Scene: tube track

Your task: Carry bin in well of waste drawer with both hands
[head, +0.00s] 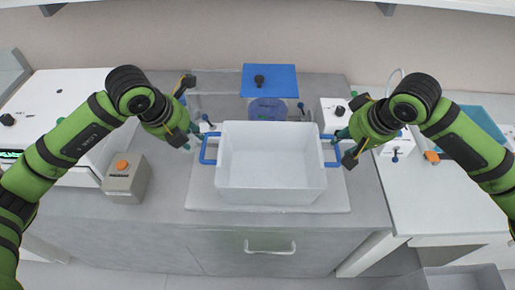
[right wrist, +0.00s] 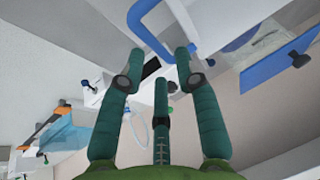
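A white open bin (head: 270,165) with blue side handles sits upright on a light board on the counter; it looks empty. Its left handle (head: 206,149) is just beside my left gripper (head: 196,134), whose fingers look apart. Its right handle (head: 334,150) is at my right gripper (head: 343,143). In the right wrist view, the blue handle (right wrist: 134,19) lies just ahead of the spread teal fingers of my right gripper (right wrist: 160,68), not clasped. A drawer front (head: 215,252) with a pale handle is below the counter, closed. An open grey box-like compartment (head: 462,279) shows at the lower right.
A grey box with an orange button (head: 121,182) stands left of the bin. A blue panel (head: 269,80) and a round blue piece (head: 267,109) are behind it. White devices flank both sides. The counter's front strip is clear.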

